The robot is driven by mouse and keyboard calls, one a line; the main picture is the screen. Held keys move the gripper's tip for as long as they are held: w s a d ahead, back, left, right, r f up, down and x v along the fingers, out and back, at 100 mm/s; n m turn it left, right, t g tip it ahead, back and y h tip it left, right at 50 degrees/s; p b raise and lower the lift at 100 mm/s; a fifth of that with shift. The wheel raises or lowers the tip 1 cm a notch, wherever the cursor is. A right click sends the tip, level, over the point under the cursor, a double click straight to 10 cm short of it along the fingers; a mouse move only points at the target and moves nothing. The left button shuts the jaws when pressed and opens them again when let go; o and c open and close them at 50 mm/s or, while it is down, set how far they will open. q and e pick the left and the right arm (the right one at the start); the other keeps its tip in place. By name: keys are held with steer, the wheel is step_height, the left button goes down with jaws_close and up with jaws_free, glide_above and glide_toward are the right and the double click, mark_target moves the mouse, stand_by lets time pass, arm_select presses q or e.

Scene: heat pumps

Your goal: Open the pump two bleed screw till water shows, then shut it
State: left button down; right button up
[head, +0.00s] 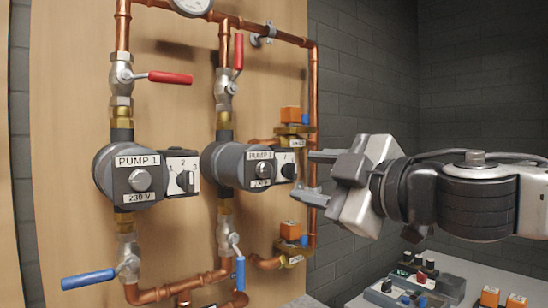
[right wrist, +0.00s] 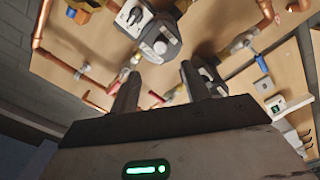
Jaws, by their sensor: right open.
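Two grey pumps hang on copper pipes on a wooden board in the head view. The left pump (head: 115,175) is labelled PUMP 1 and has a round silver screw (head: 140,180) in its face. No water shows. My left gripper is out of view.
Red-handled valves (head: 170,77) sit above the pumps and blue-handled valves (head: 88,279) below. Orange-topped fittings (head: 290,232) are on the pipe behind my gripper.

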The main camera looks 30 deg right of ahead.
mark_target(267, 170)
steer(key=shift+w+a+f+p, duration=0.1)
steer(key=shift+w+a+p, duration=0.05)
steer(key=shift+w+p, duration=1.65)
steer(key=shift+w+a+p, duration=0.1)
steer(key=shift+w+p, duration=1.6)
steer(key=shift+p, duration=0.1)
steer(key=shift+w+d, duration=0.1)
steer(key=shift+w, duration=0.2)
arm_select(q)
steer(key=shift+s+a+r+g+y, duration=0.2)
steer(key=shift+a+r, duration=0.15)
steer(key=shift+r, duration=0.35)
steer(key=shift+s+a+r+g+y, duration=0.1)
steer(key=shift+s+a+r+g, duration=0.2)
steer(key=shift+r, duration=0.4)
arm_select(e)
steer(key=shift+w+a, duration=0.2)
steer(key=shift+w, duration=0.8)
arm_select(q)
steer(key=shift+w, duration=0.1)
arm_select(e)
steer(key=c, duration=1)
